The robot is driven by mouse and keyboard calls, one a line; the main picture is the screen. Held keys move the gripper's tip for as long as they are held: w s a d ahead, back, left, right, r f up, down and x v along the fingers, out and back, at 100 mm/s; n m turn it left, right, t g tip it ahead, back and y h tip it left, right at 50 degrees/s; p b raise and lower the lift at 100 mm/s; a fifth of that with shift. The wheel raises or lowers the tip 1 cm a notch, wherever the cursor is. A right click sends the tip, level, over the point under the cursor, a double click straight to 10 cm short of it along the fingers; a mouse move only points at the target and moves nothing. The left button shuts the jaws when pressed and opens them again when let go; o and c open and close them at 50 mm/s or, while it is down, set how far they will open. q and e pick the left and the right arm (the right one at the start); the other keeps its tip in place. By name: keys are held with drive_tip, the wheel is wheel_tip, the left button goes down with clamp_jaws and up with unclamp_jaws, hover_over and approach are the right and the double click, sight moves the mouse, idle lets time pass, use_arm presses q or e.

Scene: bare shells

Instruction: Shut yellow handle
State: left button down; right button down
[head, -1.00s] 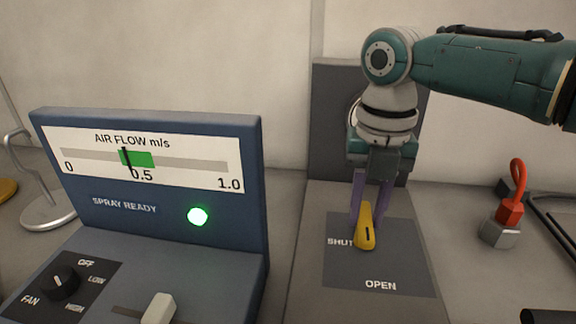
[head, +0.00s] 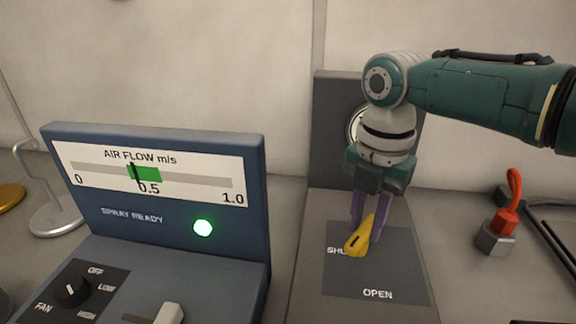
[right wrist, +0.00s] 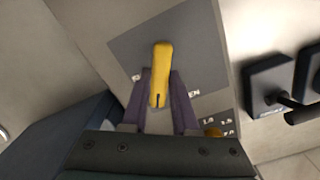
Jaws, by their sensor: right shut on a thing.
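The yellow handle (head: 359,238) sits on a dark plate (head: 400,270) marked SHUT and OPEN, on a grey panel. In the head view its near end points down and left, covering part of the SHUT label. My right gripper (head: 365,228) comes down from above with its purple fingers shut on the handle. In the right wrist view the handle (right wrist: 160,72) lies between the fingers of my right gripper (right wrist: 161,88). My left gripper is not in view.
A blue console (head: 157,215) with an air flow gauge, a lit green lamp (head: 203,228) and a fan knob (head: 72,290) stands at the left. A red-looped weight (head: 497,232) stands at the right. A round dial is partly hidden behind my right arm.

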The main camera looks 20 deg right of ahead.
sight(367, 230)
drive_tip(key=m+p, duration=0.2)
drive_tip(key=m, duration=0.4)
drive_tip(key=shift+s+r, duration=0.1)
drive_tip(key=m+p, duration=0.1)
drive_tip(key=m, duration=0.4)
drive_tip(key=shift+m, duration=0.4)
drive_tip(key=c, duration=0.7)
unclamp_jaws()
wheel_tip(367, 230, up, 10)
drive_tip(key=p, duration=0.3)
drive_tip(key=shift+p, duration=0.3)
drive_tip(key=shift+s, duration=0.1)
